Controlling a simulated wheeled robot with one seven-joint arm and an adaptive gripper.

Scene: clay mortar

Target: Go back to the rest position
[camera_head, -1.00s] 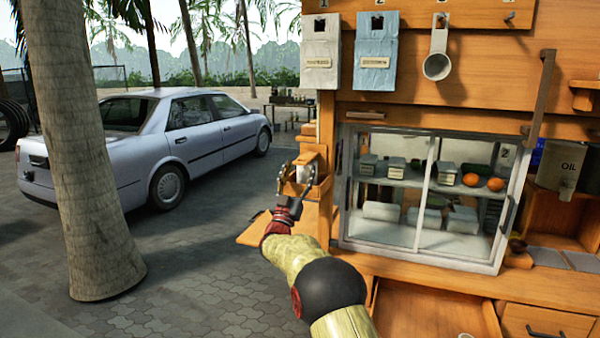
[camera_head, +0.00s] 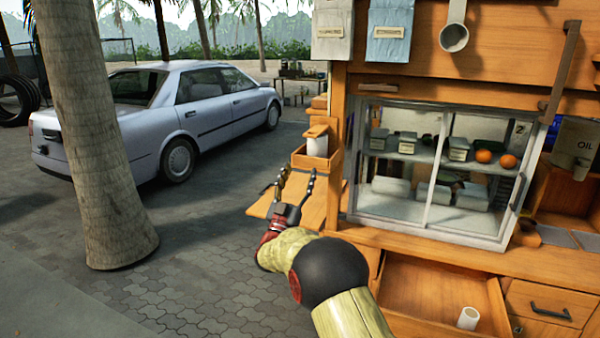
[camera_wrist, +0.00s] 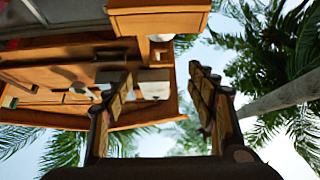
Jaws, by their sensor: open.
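My gripper (camera_head: 294,186) is open and empty in the head view. It is raised in front of the left end of the wooden stall, below a small wooden box (camera_head: 318,160) with a white cylinder (camera_head: 317,145) in it. In the wrist view my gripper (camera_wrist: 165,95) shows two spread fingers with nothing between them. My arm reaches up from the bottom of the head view.
An open drawer (camera_head: 425,285) holds a white cup (camera_head: 468,318). A glass cabinet (camera_head: 400,225) with oranges (camera_head: 484,156) stands above it. A palm trunk (camera_head: 95,150) and a parked car (camera_head: 190,115) are at the left. The paving between trunk and stall is clear.

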